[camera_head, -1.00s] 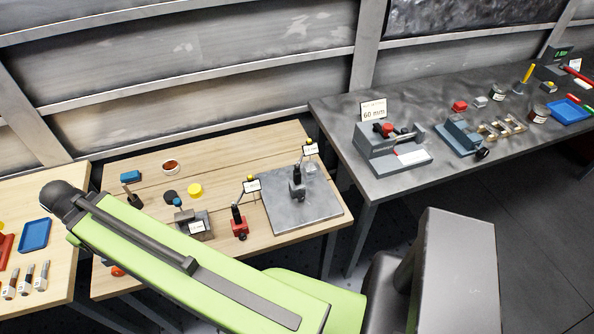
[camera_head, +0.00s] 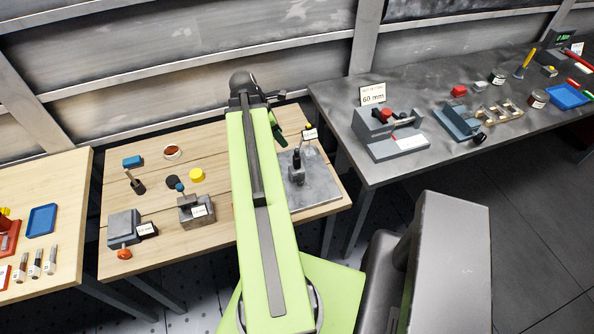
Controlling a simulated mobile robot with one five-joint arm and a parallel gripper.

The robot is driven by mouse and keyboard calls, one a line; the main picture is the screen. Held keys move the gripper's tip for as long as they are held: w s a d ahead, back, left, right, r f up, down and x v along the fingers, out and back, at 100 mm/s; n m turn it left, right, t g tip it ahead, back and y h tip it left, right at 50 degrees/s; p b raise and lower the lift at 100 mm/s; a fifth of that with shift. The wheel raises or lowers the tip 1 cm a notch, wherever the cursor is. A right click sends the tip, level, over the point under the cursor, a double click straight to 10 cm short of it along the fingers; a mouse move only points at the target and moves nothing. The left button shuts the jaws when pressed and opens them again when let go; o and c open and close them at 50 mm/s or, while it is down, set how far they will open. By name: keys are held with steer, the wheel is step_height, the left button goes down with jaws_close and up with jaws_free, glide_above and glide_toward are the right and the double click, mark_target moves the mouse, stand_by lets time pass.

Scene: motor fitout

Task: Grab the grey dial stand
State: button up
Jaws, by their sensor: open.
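The grey dial stand (camera_head: 296,172) stands upright on a grey plate (camera_head: 322,187) at the right of the middle wooden table. It has a dark post on a grey base, and a small white label (camera_head: 310,134) shows just behind it. My gripper (camera_head: 279,134) shows only in part, as a dark shape beside the far end of my green arm. It is open, and its fingertips are not clear. It appears above and left of the stand in the picture, apart from it. My arm covers the left part of the plate and the red-based stand.
Grey blocks with labels (camera_head: 197,211), a yellow puck (camera_head: 197,175) and a black puck (camera_head: 173,182) lie left of my arm. A dark workbench with a grey fixture marked 60 mm (camera_head: 390,138) stands to the right. The wall is close behind the tables.

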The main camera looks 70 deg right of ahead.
mark_target(295, 156)
steer(key=b+x, duration=0.3)
steer(key=x, duration=0.1)
steer(key=b+x, duration=0.8)
steer(key=shift+w+a+f, duration=0.1)
steer(key=shift+w+f, duration=0.05)
steer(key=shift+w, duration=0.1)
steer(key=shift+s+f, duration=0.1)
steer(key=shift+s, duration=0.05)
steer(key=b+x, duration=0.5)
steer(key=shift+w+d+f, duration=0.1)
steer(key=shift+w+d, duration=0.1)
steer(key=shift+d, duration=0.25)
steer(key=shift+c, duration=0.3)
jaws_close()
